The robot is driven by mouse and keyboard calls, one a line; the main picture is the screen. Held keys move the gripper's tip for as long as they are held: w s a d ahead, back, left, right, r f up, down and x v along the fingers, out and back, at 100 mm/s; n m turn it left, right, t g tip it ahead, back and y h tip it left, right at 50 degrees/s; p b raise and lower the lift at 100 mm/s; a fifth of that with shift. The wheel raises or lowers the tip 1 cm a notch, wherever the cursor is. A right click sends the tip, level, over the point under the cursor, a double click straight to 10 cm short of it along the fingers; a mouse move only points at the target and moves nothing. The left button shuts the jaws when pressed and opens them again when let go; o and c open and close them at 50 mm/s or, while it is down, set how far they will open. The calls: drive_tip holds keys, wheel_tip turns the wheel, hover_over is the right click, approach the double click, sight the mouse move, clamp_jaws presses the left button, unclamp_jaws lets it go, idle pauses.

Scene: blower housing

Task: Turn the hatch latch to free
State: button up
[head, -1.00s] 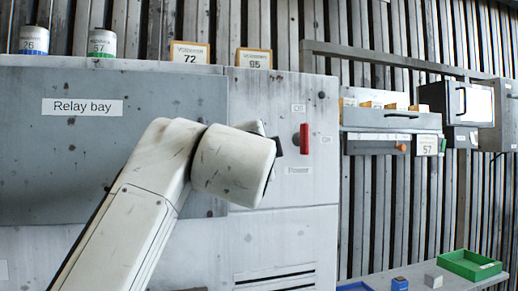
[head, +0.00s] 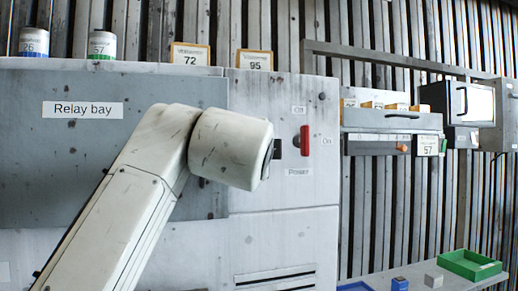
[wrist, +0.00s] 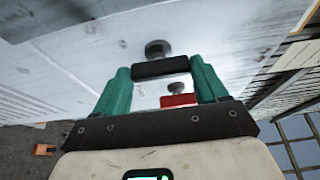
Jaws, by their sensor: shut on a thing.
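My gripper (wrist: 160,78) shows green fingers in the wrist view. They are closed on the two ends of a black bar handle (wrist: 160,68), which appears to be the hatch latch. It sits on a dark round shaft (wrist: 158,48) against the pale panel. In the head view my white wrist hides the fingers and most of the latch at the right edge of the grey Relay bay hatch (head: 120,150). I cannot read the latch's angle there.
A red power switch handle (head: 304,140), with On and Off labels, is just right of my wrist. It also shows between my fingers, beyond the bar, in the wrist view (wrist: 179,100). Drawers (head: 392,120) hang farther right; a green tray (head: 470,265) lies low at right.

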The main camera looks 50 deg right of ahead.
drive_tip(key=o, duration=1.1)
drive_tip(key=shift+c, duration=0.2)
drive_tip(key=b+v, duration=0.3)
drive_tip(key=v, duration=0.7)
drive_tip(key=shift+s+a, duration=0.25)
drive_tip(key=shift+a, duration=0.1)
